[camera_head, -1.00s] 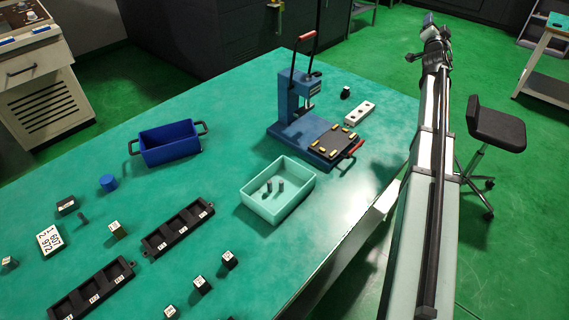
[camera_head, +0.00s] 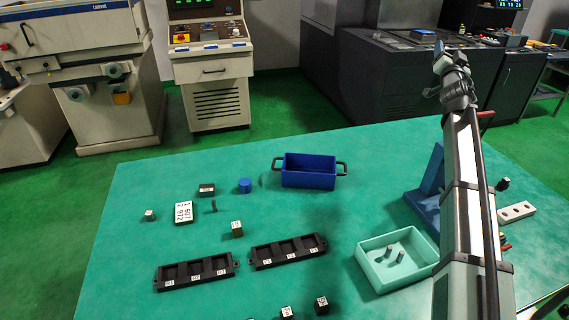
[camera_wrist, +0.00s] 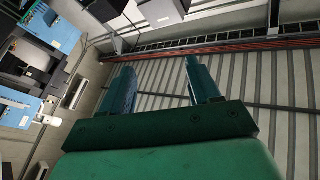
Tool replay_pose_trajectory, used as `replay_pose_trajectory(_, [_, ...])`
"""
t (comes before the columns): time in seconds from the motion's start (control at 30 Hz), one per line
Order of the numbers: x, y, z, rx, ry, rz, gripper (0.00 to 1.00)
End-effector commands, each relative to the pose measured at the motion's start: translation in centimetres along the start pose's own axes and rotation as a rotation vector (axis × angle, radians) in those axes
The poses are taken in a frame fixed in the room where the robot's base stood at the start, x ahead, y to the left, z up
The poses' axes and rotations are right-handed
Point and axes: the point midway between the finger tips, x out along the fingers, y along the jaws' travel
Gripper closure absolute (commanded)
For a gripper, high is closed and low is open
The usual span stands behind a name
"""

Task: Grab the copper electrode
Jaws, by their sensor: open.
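My gripper (camera_head: 439,48) is raised at the top of my arm, far above and away from the table items. In the wrist view my gripper (camera_wrist: 158,65) has its two fingers apart with nothing between them, and faces a ribbed wall or ceiling. A small block with brownish-gold sides and a white label on top (camera_head: 237,229) stands mid-table, behind the black slotted holders. It may be the copper electrode, but I cannot tell for sure. Other small labelled blocks are dark or greyish: one at left (camera_head: 149,215) and one at the front (camera_head: 321,304).
Black three-slot holders (camera_head: 234,258) (camera_head: 253,252) lie on the green table. A blue handled bin (camera_head: 309,181) stands behind, a pale teal tray (camera_head: 368,277) with grey pins at right. A blue press (camera_head: 421,205) is partly hidden by my arm. A number plate (camera_head: 183,212) lies left.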

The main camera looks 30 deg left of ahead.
Motion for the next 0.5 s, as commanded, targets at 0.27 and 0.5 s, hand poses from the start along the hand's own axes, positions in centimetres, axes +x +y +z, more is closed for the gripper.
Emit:
replay_pose_trajectory(0.27, [-2.7,-9.0,11.0,0.309,-0.229,0.214,0.38])
replay_pose_trajectory(0.5, [-8.9,-17.4,21.0,0.518,-0.488,0.428,0.38])
